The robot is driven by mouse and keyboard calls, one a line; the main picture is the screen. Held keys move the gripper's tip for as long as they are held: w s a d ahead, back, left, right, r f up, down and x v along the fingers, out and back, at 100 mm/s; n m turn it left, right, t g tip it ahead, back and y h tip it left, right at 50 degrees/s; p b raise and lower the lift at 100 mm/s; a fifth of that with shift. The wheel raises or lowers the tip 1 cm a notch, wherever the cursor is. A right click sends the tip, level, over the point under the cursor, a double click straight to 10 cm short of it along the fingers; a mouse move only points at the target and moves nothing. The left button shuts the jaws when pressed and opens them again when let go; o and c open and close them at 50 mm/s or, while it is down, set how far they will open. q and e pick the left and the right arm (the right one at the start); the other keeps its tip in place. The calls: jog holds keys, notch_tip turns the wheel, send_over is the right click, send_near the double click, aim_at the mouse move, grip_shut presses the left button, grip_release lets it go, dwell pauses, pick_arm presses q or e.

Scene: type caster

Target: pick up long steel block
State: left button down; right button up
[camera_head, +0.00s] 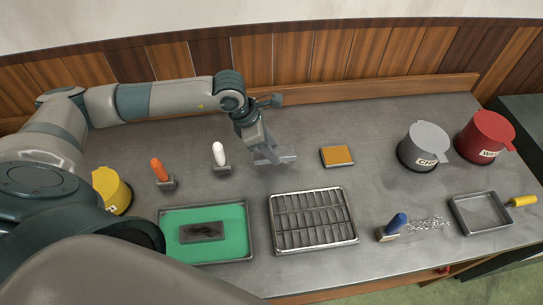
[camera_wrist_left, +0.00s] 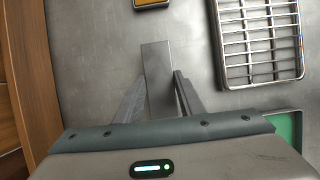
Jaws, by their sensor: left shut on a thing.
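The long steel block (camera_head: 286,155) is a plain grey bar at the back middle of the metal table in the head view. It also shows in the left wrist view (camera_wrist_left: 157,75), sticking out past the fingers. My left gripper (camera_head: 265,154) points down and is shut on the block, near one end. In the left wrist view its two fingers (camera_wrist_left: 160,100) stand on either side of the bar. I cannot tell whether the block touches the table. My right gripper is not in view.
A slotted metal tray (camera_head: 314,243) and a green tray (camera_head: 238,249) with a dark slab lie in front. An orange-topped block (camera_head: 337,156) lies to the right. White-handled (camera_head: 219,155) and orange-handled (camera_head: 159,170) tools stand left. Grey (camera_head: 424,143) and red (camera_head: 486,134) bins stand right.

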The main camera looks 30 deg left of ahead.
pick_arm(q)
jog(key=w+d+r+b, duration=0.5)
jog(key=w+d+r, duration=0.1)
jog(key=w, duration=0.4)
jog(key=shift+r, duration=0.75)
